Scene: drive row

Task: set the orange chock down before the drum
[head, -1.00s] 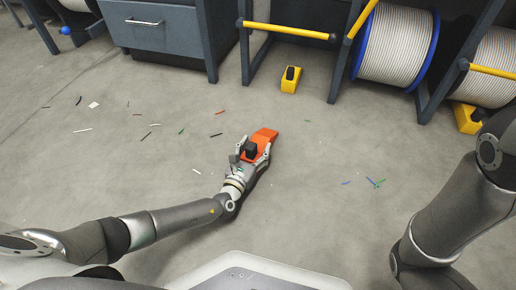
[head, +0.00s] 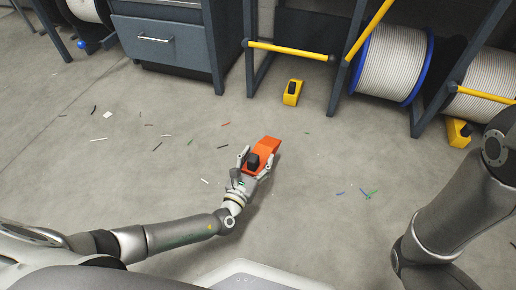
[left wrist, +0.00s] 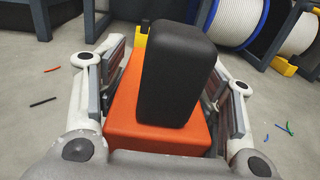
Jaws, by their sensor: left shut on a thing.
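The orange chock (head: 268,145) is a wedge with a black block-shaped handle on top. My left gripper (head: 255,163) is shut on it and points away from me over the grey floor. In the left wrist view the chock (left wrist: 128,118) sits between the two fingers, its black handle (left wrist: 178,75) hiding much of what lies beyond. I cannot tell whether it touches the floor. A drum with blue flanges and pale cable (head: 392,62) stands in the rack at the upper right. A second pale drum (head: 482,88) is right of it. My right gripper is out of view.
A yellow chock (head: 292,92) lies on the floor before the rack's open bay, and another (head: 458,133) by the right drum. Yellow bars (head: 288,51) cross the dark rack posts. A drawer cabinet (head: 165,45) stands upper left. Wire scraps (head: 367,194) litter otherwise free floor.

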